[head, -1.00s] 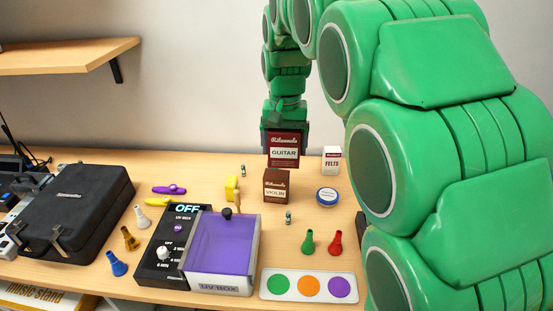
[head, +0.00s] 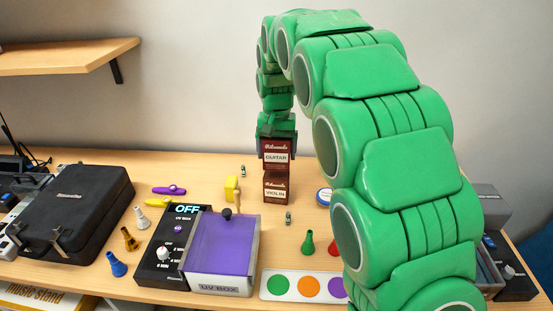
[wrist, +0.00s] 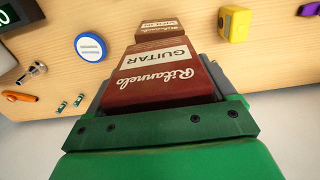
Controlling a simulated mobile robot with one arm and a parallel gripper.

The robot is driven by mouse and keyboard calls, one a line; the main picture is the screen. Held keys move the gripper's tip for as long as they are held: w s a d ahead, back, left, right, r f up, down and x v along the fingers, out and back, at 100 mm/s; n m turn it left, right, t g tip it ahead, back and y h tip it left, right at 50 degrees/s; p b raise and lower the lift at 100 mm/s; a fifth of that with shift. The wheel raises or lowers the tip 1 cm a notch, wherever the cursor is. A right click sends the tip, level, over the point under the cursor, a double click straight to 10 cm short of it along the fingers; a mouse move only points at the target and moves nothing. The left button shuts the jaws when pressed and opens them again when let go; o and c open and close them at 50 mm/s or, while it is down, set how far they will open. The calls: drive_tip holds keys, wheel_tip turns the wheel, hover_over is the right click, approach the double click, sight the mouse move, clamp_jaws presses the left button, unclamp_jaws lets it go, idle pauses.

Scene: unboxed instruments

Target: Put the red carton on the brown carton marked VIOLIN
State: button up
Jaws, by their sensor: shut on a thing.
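The red carton (head: 276,153), labelled GUITAR, is upright in my gripper (head: 277,136), which is shut on its upper part from above. The carton also shows large in the wrist view (wrist: 160,75), between the gripper's fingers (wrist: 165,100). The brown carton (head: 276,190), marked VIOLIN, stands upright on the table directly below the red one. In the wrist view the brown carton (wrist: 157,24) shows just beyond the red one. The red carton's base appears at or just above the brown carton's top; I cannot tell whether they touch.
The UV box (head: 222,250) and a color-dot card (head: 293,297) are in front. A black case (head: 70,208) is at left.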

sight(276, 159)
drive_tip(key=shift+w+f, duration=0.15)
drive_tip(key=shift+f, duration=1.55)
drive_tip(key=shift+f, duration=0.1)
drive_tip(key=o, duration=0.9)
wheel_tip(276, 159, up, 10)
drive_tip(key=shift+r, duration=1.1)
